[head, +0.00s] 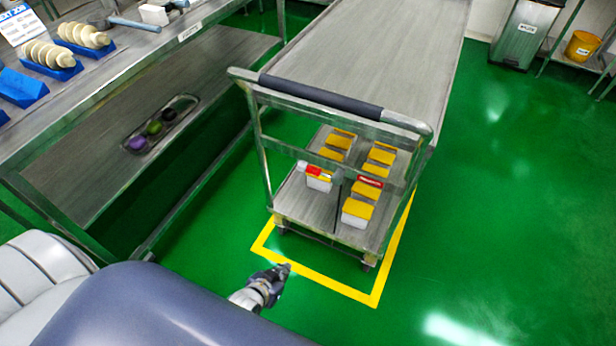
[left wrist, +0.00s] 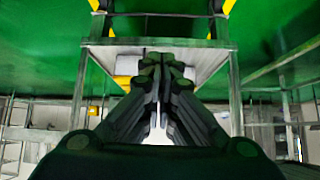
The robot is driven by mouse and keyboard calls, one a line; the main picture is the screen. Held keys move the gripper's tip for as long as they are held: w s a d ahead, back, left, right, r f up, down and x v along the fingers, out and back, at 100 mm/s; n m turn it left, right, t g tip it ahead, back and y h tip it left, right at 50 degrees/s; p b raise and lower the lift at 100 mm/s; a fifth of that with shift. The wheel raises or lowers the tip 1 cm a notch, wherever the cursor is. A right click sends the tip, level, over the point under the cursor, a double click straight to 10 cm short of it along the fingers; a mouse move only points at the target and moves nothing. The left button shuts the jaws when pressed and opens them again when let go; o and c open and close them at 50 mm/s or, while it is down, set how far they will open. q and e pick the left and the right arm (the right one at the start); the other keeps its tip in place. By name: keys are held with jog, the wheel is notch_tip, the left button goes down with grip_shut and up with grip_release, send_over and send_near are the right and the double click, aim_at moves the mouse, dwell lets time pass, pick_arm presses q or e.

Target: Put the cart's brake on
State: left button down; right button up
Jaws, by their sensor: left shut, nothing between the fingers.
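The cart (head: 375,60) is a steel trolley with a dark handle grip (head: 320,93), standing inside a yellow floor outline. Small wheels show under its near end, one at the left corner (head: 281,230) and one at the right corner (head: 369,263). A red piece (head: 314,170) and a red-and-white label (head: 370,181) show at its lower crossbar. I cannot make out which part is the brake. My left gripper (head: 286,267) is low before the cart's near end, shut and empty, apart from it. In the left wrist view its closed fingers (left wrist: 158,75) cover part of the cart's end. My right gripper is not in view.
Several yellow-lidded boxes (head: 357,212) stand on the cart's lower shelf. A steel table (head: 110,60) with a lower shelf and a tray (head: 165,122) is at the left. The green floor right of the cart is clear. A bin (head: 522,35) stands at the back right.

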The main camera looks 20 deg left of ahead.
aim_at(308, 169)
pick_arm(q)
jog(key=w+r+t+b, duration=0.4)
jog(key=w+r, duration=0.1)
jog(key=r, duration=0.9)
jog(key=w+a+r+t+b, duration=0.1)
jog(key=w+r+t+b, duration=0.3)
jog(key=r, duration=1)
jog(key=shift+w+a+r+n, duration=0.2)
jog(key=shift+w+a+n, duration=0.1)
jog(key=shift+w, duration=0.15)
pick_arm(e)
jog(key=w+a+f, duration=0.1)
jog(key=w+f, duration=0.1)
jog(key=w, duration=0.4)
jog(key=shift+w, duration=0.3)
